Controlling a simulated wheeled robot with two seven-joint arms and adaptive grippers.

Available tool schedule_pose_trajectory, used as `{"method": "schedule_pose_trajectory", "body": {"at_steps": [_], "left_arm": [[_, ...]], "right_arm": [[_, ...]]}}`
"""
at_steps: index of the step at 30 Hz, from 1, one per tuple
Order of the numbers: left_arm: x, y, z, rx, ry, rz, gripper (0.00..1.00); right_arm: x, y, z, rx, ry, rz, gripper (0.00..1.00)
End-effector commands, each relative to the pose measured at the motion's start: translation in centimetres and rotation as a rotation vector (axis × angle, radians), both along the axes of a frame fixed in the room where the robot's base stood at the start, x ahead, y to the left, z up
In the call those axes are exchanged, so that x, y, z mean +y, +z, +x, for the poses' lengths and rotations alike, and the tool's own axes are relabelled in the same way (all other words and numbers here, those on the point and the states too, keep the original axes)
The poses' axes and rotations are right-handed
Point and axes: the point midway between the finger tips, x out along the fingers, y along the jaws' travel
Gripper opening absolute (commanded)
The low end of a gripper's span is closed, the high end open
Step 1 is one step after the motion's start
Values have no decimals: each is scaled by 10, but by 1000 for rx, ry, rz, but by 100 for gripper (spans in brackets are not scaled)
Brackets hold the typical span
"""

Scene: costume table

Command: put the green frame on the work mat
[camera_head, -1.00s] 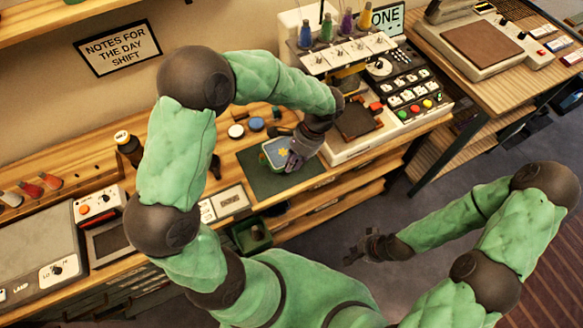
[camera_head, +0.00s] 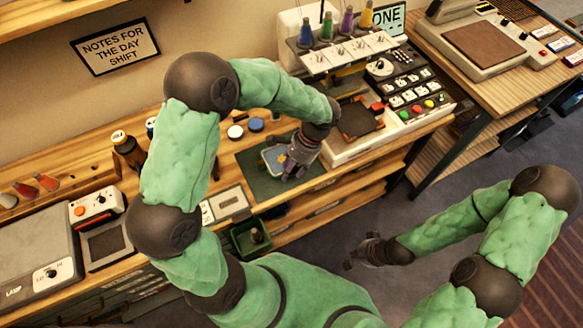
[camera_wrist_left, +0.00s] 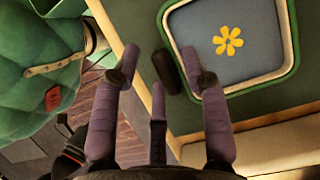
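The green frame (camera_head: 266,163) lies on the dark green work mat (camera_head: 252,181). It holds blue-grey fabric with a yellow flower. In the left wrist view the green frame (camera_wrist_left: 290,70) has rounded corners and a cream inner border, and the mat (camera_wrist_left: 190,115) shows beneath it. My left gripper (camera_head: 289,175) is beside the frame's right side, covering part of it in the head view.
The embroidery machine (camera_head: 350,75) with several thread spools stands just right of the mat. Round lids (camera_head: 256,125) lie behind it. A dark green bin (camera_head: 250,238) is at the table's front edge. Bottles (camera_head: 127,148) stand at the left back.

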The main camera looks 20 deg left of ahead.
Motion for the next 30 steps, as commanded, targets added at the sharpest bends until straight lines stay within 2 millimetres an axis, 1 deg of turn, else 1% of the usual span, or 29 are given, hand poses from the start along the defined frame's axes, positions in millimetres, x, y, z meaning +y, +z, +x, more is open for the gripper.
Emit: {"method": "schedule_pose_trajectory", "body": {"at_steps": [5,8,11,15,21,27,30], "left_arm": [[0,3,0,-1,0,-1,45],[-2,11,3,-2,0,-1,45],[-6,27,7,-3,0,-1,45],[-14,54,16,-4,-1,-1,45],[-23,88,26,-3,0,-1,45],[-29,109,33,-1,-1,0,45],[-30,113,34,-1,-1,0,45]], "right_arm": [[0,1,0,0,0,0,0],[0,5,0,0,0,0,0],[0,12,0,0,0,0,0],[0,23,0,0,0,0,0],[0,35,0,0,0,0,0],[0,41,0,0,0,0,0],[0,42,0,0,0,0,0]]}}
